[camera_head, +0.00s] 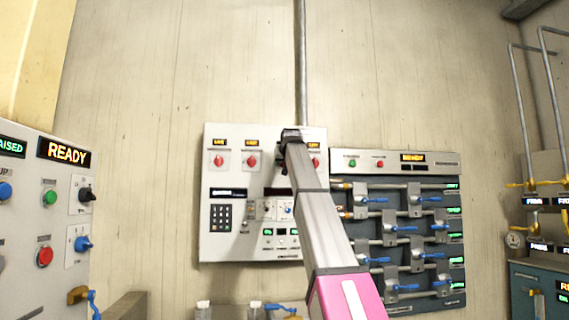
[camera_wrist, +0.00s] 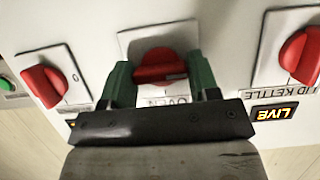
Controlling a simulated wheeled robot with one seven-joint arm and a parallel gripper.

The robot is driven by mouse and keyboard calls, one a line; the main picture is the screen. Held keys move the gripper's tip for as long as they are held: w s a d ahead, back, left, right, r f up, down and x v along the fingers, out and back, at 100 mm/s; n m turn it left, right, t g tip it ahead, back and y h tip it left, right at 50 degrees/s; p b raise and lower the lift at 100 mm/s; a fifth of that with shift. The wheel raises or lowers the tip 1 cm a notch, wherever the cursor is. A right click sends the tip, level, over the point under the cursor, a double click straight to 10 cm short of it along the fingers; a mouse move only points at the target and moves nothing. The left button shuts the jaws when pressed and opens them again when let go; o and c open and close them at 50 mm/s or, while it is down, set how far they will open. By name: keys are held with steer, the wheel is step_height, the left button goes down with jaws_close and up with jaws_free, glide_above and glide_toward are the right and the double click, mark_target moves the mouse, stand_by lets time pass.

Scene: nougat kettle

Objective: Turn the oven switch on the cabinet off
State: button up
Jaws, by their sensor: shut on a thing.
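The oven switch (camera_wrist: 155,66) is a red knob on a white plate, with an upside-down OVEN label (camera_wrist: 167,101) beside it in the wrist view. In the head view, my gripper (camera_head: 289,136) reaches the white cabinet (camera_head: 225,246) on the wall, and my arm hides the oven switch there.
A valve panel (camera_head: 455,290) with blue handles stands right of the cabinet. A control box (camera_head: 20,235) is at left.

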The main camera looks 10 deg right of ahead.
steer(key=o, duration=0.9)
steer(key=v, duration=1)
steer(key=shift+s+r, duration=0.2)
steer(key=shift+s, duration=0.15)
